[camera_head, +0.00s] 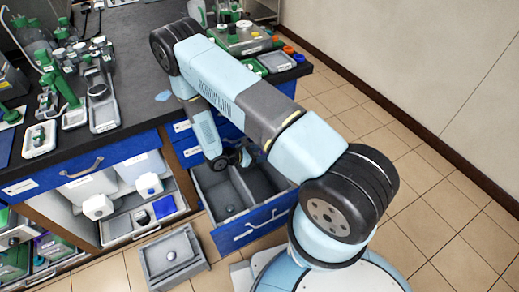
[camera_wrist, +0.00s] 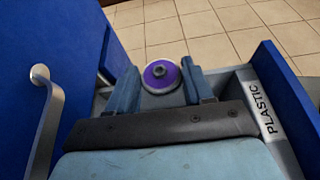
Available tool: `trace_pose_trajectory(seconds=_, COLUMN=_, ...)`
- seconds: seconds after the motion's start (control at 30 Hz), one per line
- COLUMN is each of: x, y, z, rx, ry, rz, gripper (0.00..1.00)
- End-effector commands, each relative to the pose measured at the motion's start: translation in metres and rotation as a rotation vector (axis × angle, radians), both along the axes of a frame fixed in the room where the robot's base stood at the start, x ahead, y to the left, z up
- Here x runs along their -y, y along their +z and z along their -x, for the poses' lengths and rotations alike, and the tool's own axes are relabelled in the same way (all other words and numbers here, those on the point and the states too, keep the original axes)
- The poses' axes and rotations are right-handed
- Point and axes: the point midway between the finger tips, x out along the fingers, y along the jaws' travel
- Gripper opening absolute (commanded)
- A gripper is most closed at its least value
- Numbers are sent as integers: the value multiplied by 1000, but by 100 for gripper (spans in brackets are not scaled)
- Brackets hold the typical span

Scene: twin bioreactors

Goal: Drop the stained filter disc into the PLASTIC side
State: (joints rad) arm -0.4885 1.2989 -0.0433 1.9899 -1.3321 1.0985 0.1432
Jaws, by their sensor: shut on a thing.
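The stained filter disc (camera_wrist: 161,75) is round, with a purple face, a pale rim and a dark centre. It sits between the two fingers of my gripper (camera_wrist: 158,84), which is shut on it. In the head view my gripper (camera_head: 236,160) hangs at the back of an open blue-fronted drawer (camera_head: 266,228); the disc cannot be made out there. The drawer has two grey compartments parted by a divider. The PLASTIC label (camera_wrist: 262,108) is on the drawer's rim, to the right of my gripper in the wrist view. I cannot tell which compartment the disc is over.
A dark bench (camera_head: 150,60) with trays and green-capped bottles stands behind and left. A grey box (camera_head: 170,258) lies on the floor left of the drawer. An open shelf with white containers (camera_head: 98,206) is further left. Tiled floor at right is clear.

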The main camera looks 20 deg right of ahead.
Motion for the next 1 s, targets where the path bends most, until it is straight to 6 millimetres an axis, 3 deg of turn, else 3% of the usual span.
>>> trace_pose_trajectory(seconds=0.4, x=-12, y=-41, z=0, rx=0, ry=25, rz=0, gripper=23)
trace_pose_trajectory(seconds=0.87, x=-12, y=-48, z=0, rx=0, ry=25, rz=-1, gripper=23)
trace_pose_trajectory(seconds=0.9, x=-12, y=-48, z=0, rx=0, ry=25, rz=-1, gripper=54)
trace_pose_trajectory(seconds=1.0, x=-12, y=-48, z=0, rx=0, ry=25, rz=-1, gripper=64)
